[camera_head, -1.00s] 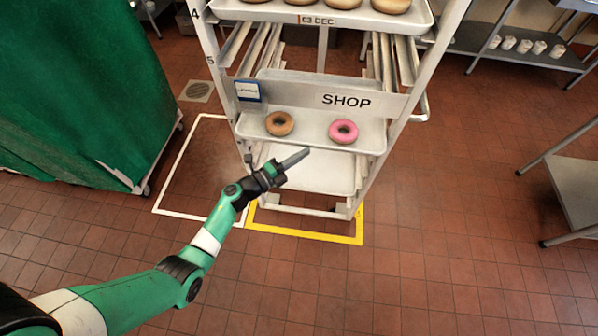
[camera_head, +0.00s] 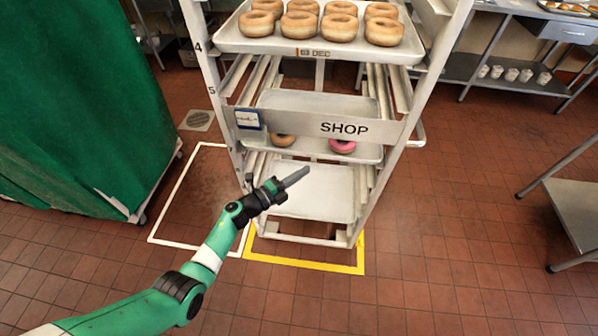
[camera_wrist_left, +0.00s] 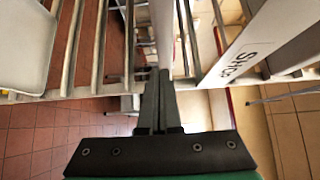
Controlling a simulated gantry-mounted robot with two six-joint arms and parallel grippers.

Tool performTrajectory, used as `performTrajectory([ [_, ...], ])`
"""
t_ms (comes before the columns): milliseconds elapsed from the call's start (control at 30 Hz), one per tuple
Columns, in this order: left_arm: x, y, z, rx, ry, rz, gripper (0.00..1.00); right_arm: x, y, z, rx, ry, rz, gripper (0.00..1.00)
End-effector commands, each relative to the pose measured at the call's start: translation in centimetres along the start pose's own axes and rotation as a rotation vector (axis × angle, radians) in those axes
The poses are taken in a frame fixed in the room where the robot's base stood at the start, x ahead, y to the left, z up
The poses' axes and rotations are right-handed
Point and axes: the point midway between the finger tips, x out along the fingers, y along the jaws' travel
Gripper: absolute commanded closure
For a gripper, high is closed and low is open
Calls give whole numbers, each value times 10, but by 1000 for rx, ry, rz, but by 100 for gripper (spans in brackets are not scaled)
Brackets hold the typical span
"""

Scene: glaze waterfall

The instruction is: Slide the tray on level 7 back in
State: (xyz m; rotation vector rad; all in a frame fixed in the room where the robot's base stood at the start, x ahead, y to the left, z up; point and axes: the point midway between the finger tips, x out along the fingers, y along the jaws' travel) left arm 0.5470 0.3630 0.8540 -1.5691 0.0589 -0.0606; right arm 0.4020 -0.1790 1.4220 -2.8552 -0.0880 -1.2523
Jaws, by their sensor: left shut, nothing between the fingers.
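The tray with doughnuts (camera_head: 230,139) sits in the rack, below the label 5 and behind the SHOP panel. It carries a brown doughnut (camera_head: 283,140) and a pink doughnut (camera_head: 342,146), both partly hidden by the panel. I cannot read its level number. My left gripper (camera_head: 297,177) is shut and empty, its tip just below the tray's front edge in the head view. I cannot tell if it touches. In the left wrist view its shut fingers (camera_wrist_left: 158,103) point at the rack's rails. My right gripper is not in view.
The SHOP panel (camera_head: 300,124) crosses the rack's front. An upper tray (camera_head: 240,42) holds several doughnuts. An empty tray (camera_head: 315,195) lies below. A green-covered cart (camera_head: 80,110) stands left, a metal table (camera_head: 575,205) right. The floor in front is clear.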

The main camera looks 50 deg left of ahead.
Motion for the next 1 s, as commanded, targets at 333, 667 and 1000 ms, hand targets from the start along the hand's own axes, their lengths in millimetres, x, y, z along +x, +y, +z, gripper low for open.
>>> performTrajectory([
  [333, -85, -3, 1, 0, -4, 2, 100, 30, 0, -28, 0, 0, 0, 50],
  [667, -100, 0, 0, 1, 1, 0, 100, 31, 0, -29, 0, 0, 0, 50],
  [1000, -90, -4, -14, 7, 38, -7, 100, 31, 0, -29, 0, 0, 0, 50],
])
